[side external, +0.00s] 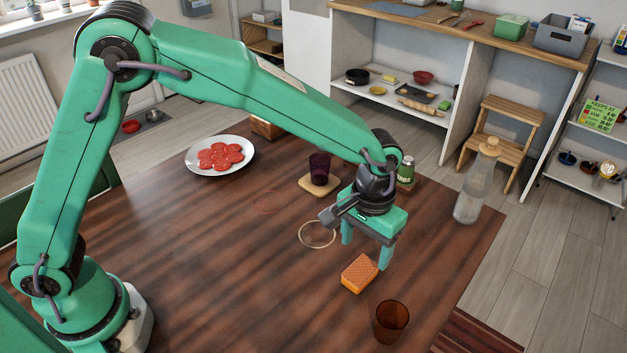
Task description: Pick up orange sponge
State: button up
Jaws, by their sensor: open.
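The orange sponge (360,274) lies on the wooden table (235,285), near its right part. It looks like a small block with a textured orange top. My gripper (364,257) is open and points down just above and behind the sponge. Its two fingers are spread apart, one to the upper left of the sponge and one close to the sponge's right side. I cannot tell whether that right finger touches the sponge. Nothing is held between the fingers.
An amber glass (391,321) stands close in front of the sponge. A clear bottle (474,187), a green can (405,170) and a purple glass (320,168) on a coaster stand behind my gripper. A plate (220,170) of red slices is at the back left.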

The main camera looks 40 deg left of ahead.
aim_at(361, 269)
jog(key=shift+f, duration=0.1)
jog(key=shift+f, duration=1.2)
jog(key=shift+f, duration=0.1)
jog(key=shift+w+a+f, duration=0.1)
jog(key=shift+f, duration=2.35)
jog(key=shift+c, duration=0.5)
jog(key=c, duration=0.9)
